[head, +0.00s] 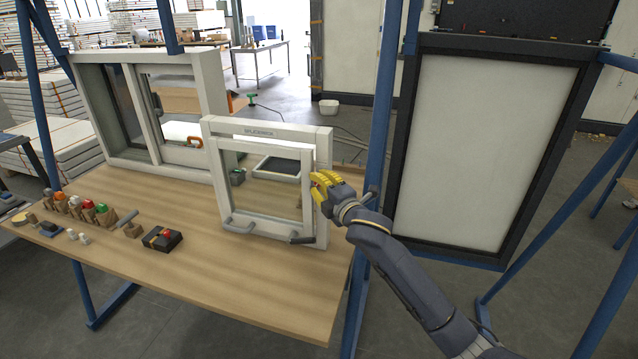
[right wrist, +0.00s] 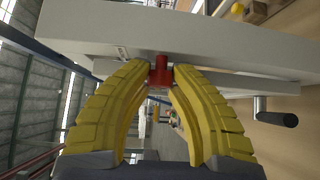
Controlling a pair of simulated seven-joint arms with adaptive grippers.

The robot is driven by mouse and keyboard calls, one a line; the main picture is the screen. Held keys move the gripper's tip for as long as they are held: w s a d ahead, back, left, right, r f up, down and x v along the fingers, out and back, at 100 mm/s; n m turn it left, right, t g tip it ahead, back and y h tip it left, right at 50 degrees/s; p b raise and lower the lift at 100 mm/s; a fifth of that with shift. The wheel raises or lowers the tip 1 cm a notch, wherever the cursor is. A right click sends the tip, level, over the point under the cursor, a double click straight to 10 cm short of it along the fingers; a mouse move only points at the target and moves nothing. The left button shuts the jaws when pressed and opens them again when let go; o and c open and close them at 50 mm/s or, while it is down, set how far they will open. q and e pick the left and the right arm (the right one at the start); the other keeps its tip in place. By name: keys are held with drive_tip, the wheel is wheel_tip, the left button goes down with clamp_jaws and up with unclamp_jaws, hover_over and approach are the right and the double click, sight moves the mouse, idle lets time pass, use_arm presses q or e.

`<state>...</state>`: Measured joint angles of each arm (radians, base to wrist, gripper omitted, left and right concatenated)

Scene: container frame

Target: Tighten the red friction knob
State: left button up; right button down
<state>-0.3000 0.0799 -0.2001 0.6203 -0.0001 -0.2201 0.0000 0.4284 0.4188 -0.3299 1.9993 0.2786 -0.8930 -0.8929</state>
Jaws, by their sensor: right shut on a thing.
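The red friction knob (right wrist: 161,72) sits at the side edge of the small white window frame (head: 322,150). In the right wrist view it lies between the yellow fingertips of my right gripper (right wrist: 160,72), which are shut on it. In the head view my right gripper (head: 318,187) reaches the frame's right side and mostly hides the knob. The inner sash (head: 220,187) of this window stands slightly apart from the outer frame. My left gripper is not in view.
A larger white window (head: 213,95) stands at the back left. Several coloured knobs (head: 88,206) and a black box with a red button (head: 162,239) lie on the wooden table (head: 240,290). A dark-framed panel (head: 480,150) hangs right.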

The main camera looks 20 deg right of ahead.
drive_tip(key=shift+m+t, duration=0.9)
drive_tip(key=shift+m, duration=0.1)
drive_tip(key=c, duration=1.1)
unclamp_jaws()
drive_tip(key=shift+c, duration=0.2)
drive_tip(key=s+d+f, duration=0.1)
drive_tip(key=s+d, duration=0.1)
drive_tip(key=s, duration=0.9)
drive_tip(key=shift+s+f, duration=0.25)
drive_tip(key=shift+s, duration=0.1)
